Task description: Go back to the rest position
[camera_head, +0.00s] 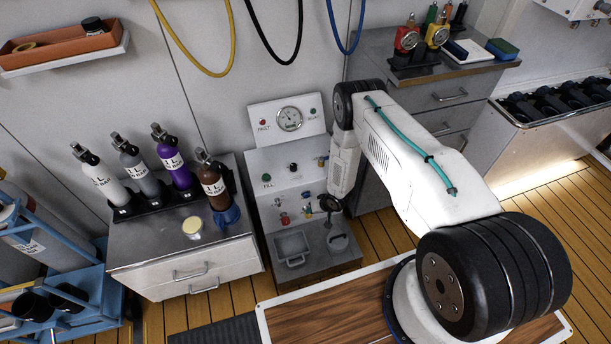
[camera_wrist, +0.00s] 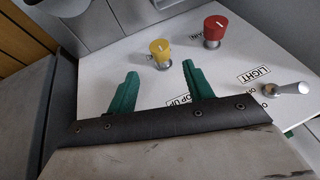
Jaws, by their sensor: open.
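My gripper (camera_wrist: 160,69) shows in the wrist view as two green fingers, spread apart with nothing between them. They are over the pale face of the fill panel (camera_wrist: 150,94). A yellow knob (camera_wrist: 160,52) is just beyond the fingertips, and I cannot tell whether they touch it. A red knob (camera_wrist: 214,30) is farther back, and a grey lever (camera_wrist: 287,89) by the LIGHT label is at the right. In the head view my arm reaches down to the right side of the fill panel (camera_head: 262,172). The gripper fingers are hard to make out there.
White, grey, purple and brown bottles stand in a rack on the left cabinet (camera_head: 150,245), beside a cream-topped jar (camera_head: 192,227). A gauge (camera_head: 289,118) is on the panel's upright back. A drawer cabinet (camera_head: 430,70) stands behind my arm. Hoses hang on the wall above.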

